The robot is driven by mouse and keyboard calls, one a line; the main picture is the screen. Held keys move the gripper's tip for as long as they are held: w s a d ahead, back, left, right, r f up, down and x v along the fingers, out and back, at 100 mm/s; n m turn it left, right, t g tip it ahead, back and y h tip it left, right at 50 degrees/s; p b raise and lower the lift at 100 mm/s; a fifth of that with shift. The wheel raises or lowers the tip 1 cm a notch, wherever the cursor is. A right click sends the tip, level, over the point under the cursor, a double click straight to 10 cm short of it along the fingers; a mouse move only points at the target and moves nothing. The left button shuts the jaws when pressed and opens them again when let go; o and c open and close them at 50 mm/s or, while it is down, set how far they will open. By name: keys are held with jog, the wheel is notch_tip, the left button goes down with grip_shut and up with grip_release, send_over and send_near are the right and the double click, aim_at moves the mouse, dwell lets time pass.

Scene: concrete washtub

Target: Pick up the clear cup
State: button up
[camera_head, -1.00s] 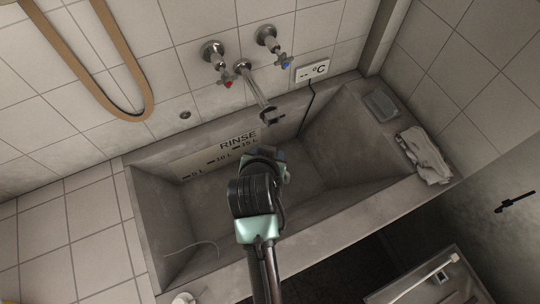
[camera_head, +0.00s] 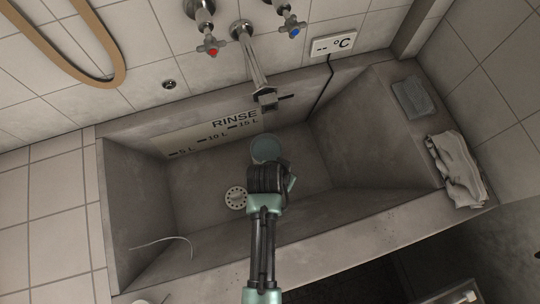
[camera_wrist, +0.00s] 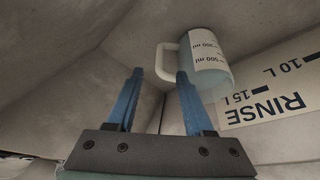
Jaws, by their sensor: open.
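A translucent cup (camera_wrist: 203,58) with a pale handle and a white millilitre label shows in the wrist view, beyond the right fingertip. Its handle (camera_wrist: 164,60) lies near the gap between my fingertips; I cannot tell whether a finger touches it. My gripper (camera_wrist: 160,76) is open, with two blue fingers apart and nothing held between them. In the head view, a round greenish shape (camera_head: 265,148), which looks like the cup, shows inside the tub just beyond my wrist. My fingers are hidden there by the wrist.
The concrete washtub (camera_head: 135,205) has sloping walls around my arm. A faucet (camera_head: 256,75) overhangs its back edge. A round drain piece (camera_head: 236,197) and a thin pale strand (camera_head: 165,241) lie inside. A cloth (camera_head: 456,170) and a grey block (camera_head: 412,97) sit on the right ledge.

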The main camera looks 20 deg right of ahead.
jog(key=b+x, duration=0.2)
jog(key=x, duration=0.6)
jog(key=shift+d+f, duration=0.1)
jog(key=shift+c, duration=0.2)
grip_shut()
dwell(0.4)
jog(key=shift+w, duration=0.15)
dwell(0.6)
